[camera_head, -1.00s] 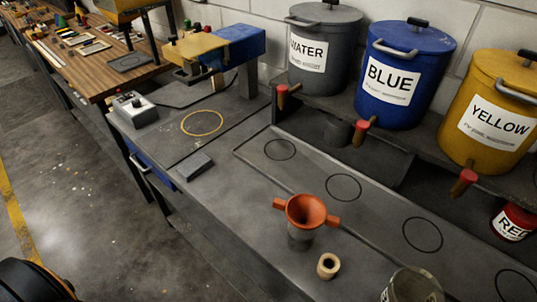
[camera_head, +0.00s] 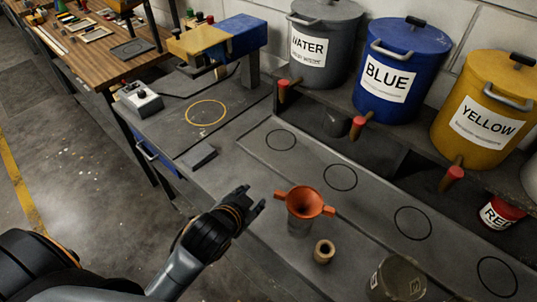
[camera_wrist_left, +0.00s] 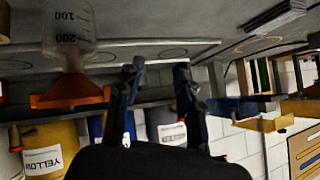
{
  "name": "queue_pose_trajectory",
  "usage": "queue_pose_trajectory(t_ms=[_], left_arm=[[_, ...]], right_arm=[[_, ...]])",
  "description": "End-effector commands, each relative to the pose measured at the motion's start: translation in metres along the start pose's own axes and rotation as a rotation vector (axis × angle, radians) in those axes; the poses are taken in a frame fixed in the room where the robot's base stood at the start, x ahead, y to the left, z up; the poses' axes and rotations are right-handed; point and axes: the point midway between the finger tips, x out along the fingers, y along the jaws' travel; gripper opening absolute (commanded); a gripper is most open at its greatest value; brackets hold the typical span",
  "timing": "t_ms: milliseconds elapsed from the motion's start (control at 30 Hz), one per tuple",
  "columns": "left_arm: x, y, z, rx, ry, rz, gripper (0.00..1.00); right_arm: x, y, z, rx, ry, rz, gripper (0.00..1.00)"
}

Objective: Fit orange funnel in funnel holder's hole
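The orange funnel (camera_head: 305,203) sits upright in the mouth of a clear graduated container (camera_head: 299,225) on the grey bench. In the left wrist view the funnel (camera_wrist_left: 70,94) appears upside down at left, with the container's 100 and 200 marks showing. My left gripper (camera_head: 254,204) is open and empty, left of the funnel and apart from it. Its two spread fingers show in the left wrist view (camera_wrist_left: 157,80). A short tan cylinder (camera_head: 324,252) with a hole in its top stands in front of the funnel; I cannot tell whether it is the funnel holder. My right gripper is not in view.
Grey water (camera_head: 326,40), blue (camera_head: 392,75) and yellow (camera_head: 480,115) tanks with red-tipped taps stand on a raised shelf behind. A clear can (camera_head: 398,280) stands at front right. A small dark block (camera_head: 198,157) lies left. The bench around the ring marks is clear.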

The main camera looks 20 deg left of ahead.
Motion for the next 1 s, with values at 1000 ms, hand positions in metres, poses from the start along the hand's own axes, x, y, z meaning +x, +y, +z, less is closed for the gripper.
queue_pose_trajectory(t_ms=[1000], left_arm=[[-0.088, 0.093, -0.167, -2.104, -1.567, 0.131, 0.38]], right_arm=[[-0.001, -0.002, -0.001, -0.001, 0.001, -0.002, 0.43]])
